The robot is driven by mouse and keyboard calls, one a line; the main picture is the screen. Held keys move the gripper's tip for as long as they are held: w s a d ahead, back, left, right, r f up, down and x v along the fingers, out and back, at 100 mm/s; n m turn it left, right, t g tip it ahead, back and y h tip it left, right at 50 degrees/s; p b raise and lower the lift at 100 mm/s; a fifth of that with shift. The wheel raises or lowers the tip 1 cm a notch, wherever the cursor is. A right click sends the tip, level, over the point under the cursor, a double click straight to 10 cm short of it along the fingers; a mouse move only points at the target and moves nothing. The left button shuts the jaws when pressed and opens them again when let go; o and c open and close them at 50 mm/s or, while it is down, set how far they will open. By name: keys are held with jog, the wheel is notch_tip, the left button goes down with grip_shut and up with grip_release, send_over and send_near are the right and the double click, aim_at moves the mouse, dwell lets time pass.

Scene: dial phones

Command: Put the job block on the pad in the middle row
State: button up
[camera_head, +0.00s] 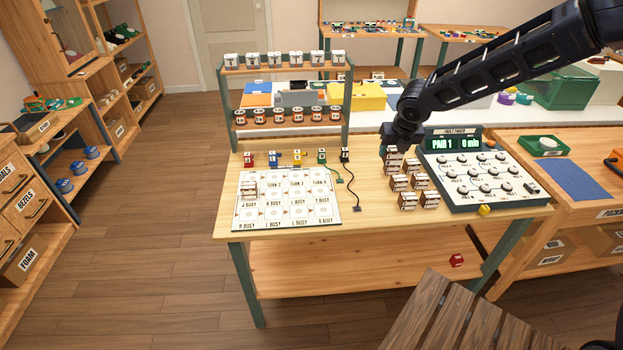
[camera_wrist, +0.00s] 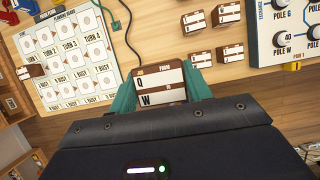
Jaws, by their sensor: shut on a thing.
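My gripper (camera_wrist: 160,88) is shut on a brown-sided job block with a white face (camera_wrist: 162,82), lettered Q and W, between its green fingers. In the head view my gripper (camera_head: 399,141) is over the back of the block cluster, left of the dial panel; its fingertips are hard to make out. The planning board (camera_head: 327,213) lies on the bench to the left, with printed pads in rows; it also shows at the upper left of the wrist view (camera_wrist: 108,51). One block (camera_head: 249,188) stands at the board's upper left.
Several other job blocks (camera_head: 408,201) stand near the dial panel (camera_head: 476,174). A two-tier rack (camera_head: 285,126) stands at the back.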

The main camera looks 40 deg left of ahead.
jog(key=s+a+n+g, duration=0.1)
jog(key=s+a+n, duration=0.1)
jog(key=s+a, duration=0.7)
jog(key=s+a+n, duration=0.1)
jog(key=s+a, duration=0.3)
jog(key=a, duration=0.9)
jog(key=s+a+n+g, duration=0.1)
jog(key=s+a+n, duration=0.1)
jog(key=s+a, duration=0.7)
jog(key=shift+y, duration=0.4)
jog(key=f, duration=0.6)
jog(key=w+a+f, duration=0.1)
jog(key=f, duration=0.5)
jog(key=w+f, duration=0.1)
jog(key=f, duration=0.6)
jog(key=shift+w+a, duration=0.1)
jog(key=shift+a, duration=0.25)
jog(key=shift+f, duration=0.1)
jog(key=o, duration=1.1)
jog(key=v, duration=1.2)
jog(key=shift+d, duration=0.1)
